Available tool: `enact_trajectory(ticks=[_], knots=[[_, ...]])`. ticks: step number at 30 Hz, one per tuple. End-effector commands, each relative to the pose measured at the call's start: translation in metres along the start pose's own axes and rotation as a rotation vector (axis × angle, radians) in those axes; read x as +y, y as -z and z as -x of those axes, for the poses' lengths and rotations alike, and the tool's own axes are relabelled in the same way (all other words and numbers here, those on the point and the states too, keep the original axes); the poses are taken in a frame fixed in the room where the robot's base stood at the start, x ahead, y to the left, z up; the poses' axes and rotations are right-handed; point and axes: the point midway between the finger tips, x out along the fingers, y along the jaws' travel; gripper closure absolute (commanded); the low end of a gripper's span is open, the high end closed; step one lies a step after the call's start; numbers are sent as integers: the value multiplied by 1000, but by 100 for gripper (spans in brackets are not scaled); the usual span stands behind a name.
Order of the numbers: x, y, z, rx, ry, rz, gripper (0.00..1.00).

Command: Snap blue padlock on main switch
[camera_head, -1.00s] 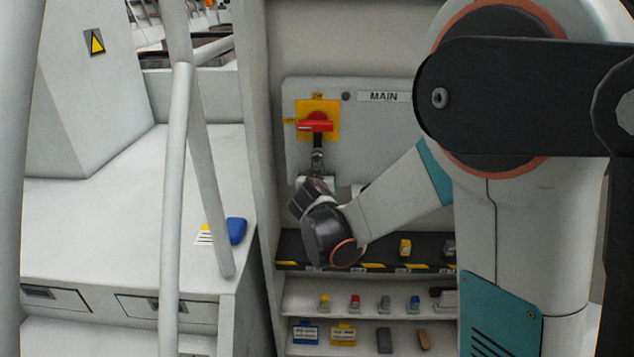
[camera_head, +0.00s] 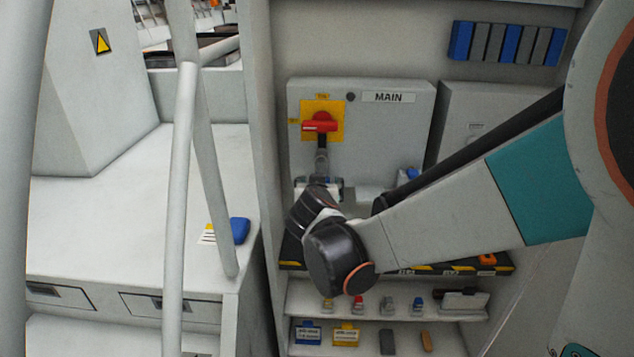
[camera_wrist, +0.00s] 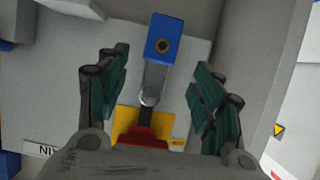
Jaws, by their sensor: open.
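The main switch shows in the head view as a red handle (camera_head: 320,122) on a yellow plate (camera_head: 335,107). The wrist view shows the red handle (camera_wrist: 148,143) and the yellow plate (camera_wrist: 128,119) upside down. The blue padlock (camera_wrist: 164,32) is in the wrist view, its grey shackle pointing towards the switch handle. Whether the shackle is closed cannot be told. In the head view my wrist hides the padlock's body. My gripper (camera_wrist: 160,82) is open, its two dark green fingers apart on either side of the padlock and shackle, with gaps visible.
A grey panel with a MAIN label (camera_head: 388,97) carries the switch. Below are a black-and-yellow edged shelf (camera_head: 455,268) and lower shelves with small padlocks and tags. Pale rails (camera_head: 178,180) stand at left. A blue object (camera_head: 239,230) lies on the left bench.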

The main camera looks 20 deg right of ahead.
Motion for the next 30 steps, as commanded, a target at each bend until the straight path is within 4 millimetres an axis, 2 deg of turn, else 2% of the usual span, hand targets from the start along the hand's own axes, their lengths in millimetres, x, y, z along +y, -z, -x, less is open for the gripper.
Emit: enact_trajectory(ticks=[3, 7, 20, 25, 28, 30], knots=[[0, 0, 16, 0, 2, 0, 40], [0, 0, 28, 0, 1, 1, 40], [1, 0, 34, 0, 0, 0, 40], [5, -1, 37, -11, -3, 2, 78], [15, -3, 45, -38, -8, 11, 100], [25, -5, 53, -69, -15, 21, 100]])
